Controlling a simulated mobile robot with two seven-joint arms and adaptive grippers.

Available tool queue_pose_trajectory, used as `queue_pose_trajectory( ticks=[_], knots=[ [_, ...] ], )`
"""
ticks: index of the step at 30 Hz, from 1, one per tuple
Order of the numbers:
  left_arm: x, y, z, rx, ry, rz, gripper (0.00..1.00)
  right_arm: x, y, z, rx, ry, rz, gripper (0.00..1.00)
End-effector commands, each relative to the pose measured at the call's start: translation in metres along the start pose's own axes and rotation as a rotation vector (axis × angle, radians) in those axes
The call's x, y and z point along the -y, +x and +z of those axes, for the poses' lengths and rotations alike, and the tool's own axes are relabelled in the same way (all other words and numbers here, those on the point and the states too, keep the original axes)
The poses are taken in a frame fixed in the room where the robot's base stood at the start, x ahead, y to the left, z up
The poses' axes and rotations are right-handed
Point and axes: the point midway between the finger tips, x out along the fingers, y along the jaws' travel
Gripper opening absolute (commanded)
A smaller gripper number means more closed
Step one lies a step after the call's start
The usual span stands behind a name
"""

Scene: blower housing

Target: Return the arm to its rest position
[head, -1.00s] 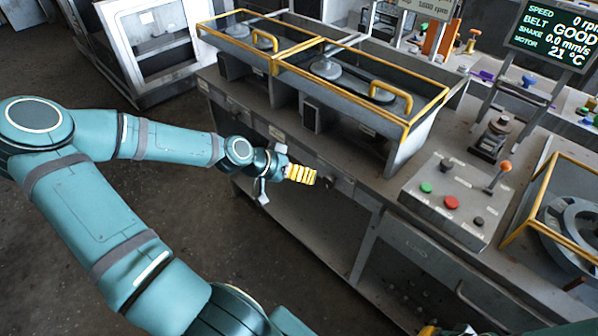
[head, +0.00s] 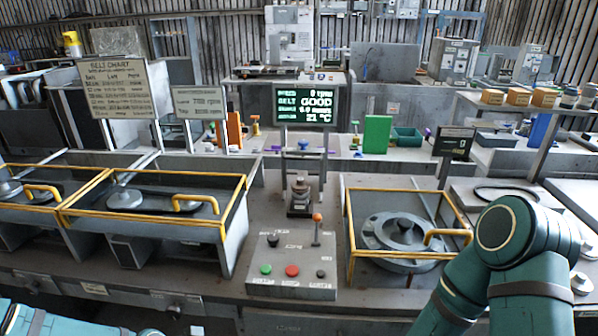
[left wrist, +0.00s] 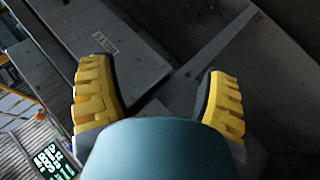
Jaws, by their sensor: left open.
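My left gripper (left wrist: 160,95) shows in the left wrist view with its two yellow ribbed fingers apart and nothing between them. Dark grey bench panels lie beyond it. A smooth teal surface, part of my own arm, covers the bottom middle of that view. In the head view only a teal piece of my left arm (head: 60,322) shows at the bottom left corner, and the left gripper is out of the picture. My right arm (head: 510,250) is bent at the right side of the head view, and its gripper is out of the picture.
A grey bench holds yellow-railed guard boxes (head: 150,205) at left, a control box (head: 293,268) with green and red buttons in the middle, and a yellow-railed housing (head: 400,235) at right. A lit screen (head: 304,104) reads "GOOD". My right arm overlaps the bench's right end.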

Motion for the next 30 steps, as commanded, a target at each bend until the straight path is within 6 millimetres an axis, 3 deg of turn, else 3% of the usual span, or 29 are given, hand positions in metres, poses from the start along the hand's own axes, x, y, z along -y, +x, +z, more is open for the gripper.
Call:
queue_pose_trajectory(
  ticks=[6, 15, 21, 30],
  knots=[
    [-0.019, 0.038, 0.05, 0.134, -0.025, -0.063, 0.76, 0.0, 0.0, 0.0, 0.0, 0.0, 0.0, 0.0],
    [-0.018, 0.058, 0.102, 0.234, -0.021, -0.23, 0.76, 0.0, 0.0, 0.0, 0.0, 0.0, 0.0, 0.0],
    [-0.011, 0.059, 0.115, 0.245, -0.006, -0.316, 0.76, 0.0, 0.0, 0.0, 0.0, 0.0, 0.0, 0.0],
    [-0.009, 0.058, 0.117, 0.242, -0.004, -0.339, 0.76, 0.0, 0.0, 0.0, 0.0, 0.0, 0.0, 0.0]
  ],
)
